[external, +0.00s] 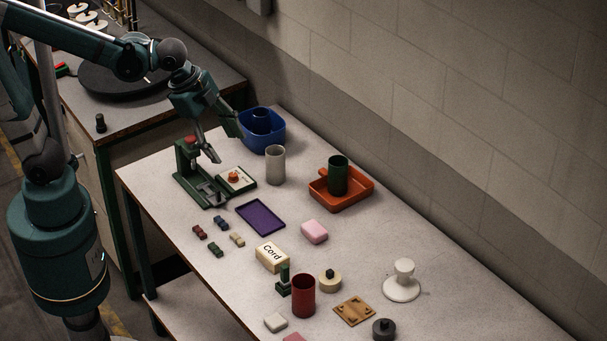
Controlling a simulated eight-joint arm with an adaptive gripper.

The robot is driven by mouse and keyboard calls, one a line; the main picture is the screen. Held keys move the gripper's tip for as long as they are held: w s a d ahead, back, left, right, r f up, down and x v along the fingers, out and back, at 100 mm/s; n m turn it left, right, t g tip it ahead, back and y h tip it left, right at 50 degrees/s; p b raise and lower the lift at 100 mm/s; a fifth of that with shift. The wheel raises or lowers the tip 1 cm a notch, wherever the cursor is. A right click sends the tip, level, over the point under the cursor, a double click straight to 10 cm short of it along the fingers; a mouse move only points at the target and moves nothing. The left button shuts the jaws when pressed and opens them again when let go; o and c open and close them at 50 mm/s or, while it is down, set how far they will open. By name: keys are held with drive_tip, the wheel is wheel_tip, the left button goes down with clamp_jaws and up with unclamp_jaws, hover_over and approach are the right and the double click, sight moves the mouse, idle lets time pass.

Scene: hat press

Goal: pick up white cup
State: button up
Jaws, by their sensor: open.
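The white cup (275,166) looks like a pale grey-white upright cylinder. It stands on the table just right of the green press and in front of the blue bin. My gripper (226,145) is open and points down, to the left of the cup and above the table near the press. One finger hangs over the press and the other is close to the blue bin. Nothing shows between the fingers. The cup is apart from the gripper, and no part of it is hidden by the arm.
A blue bin (263,141) stands behind the cup. The green press (189,172) is to its left. An orange tray (353,198) with a dark green cup (338,176) is to its right. A purple tray (260,217) lies in front. Several small objects cover the nearer table.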

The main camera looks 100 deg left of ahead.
drive_tip(key=w+a+f+m+g, duration=0.1)
drive_tip(key=w+a+f+m, duration=0.15)
drive_tip(key=w+a, duration=0.35)
drive_tip(key=m+g+h+p, duration=0.1)
drive_tip(key=m+g+p, duration=0.15)
drive_tip(key=m, duration=0.35)
hover_over(275, 153)
drive_tip(key=d, duration=0.3)
wheel_tip(275, 153, down, 19)
drive_tip(key=shift+w+a+f+m+g+b, duration=0.25)
drive_tip(key=shift+a+f+g+b, duration=0.15)
drive_tip(key=shift+f, duration=0.2)
drive_tip(key=shift+f, duration=0.1)
drive_tip(key=shift+f, duration=1.2)
drive_tip(key=shift+f, duration=2.6)
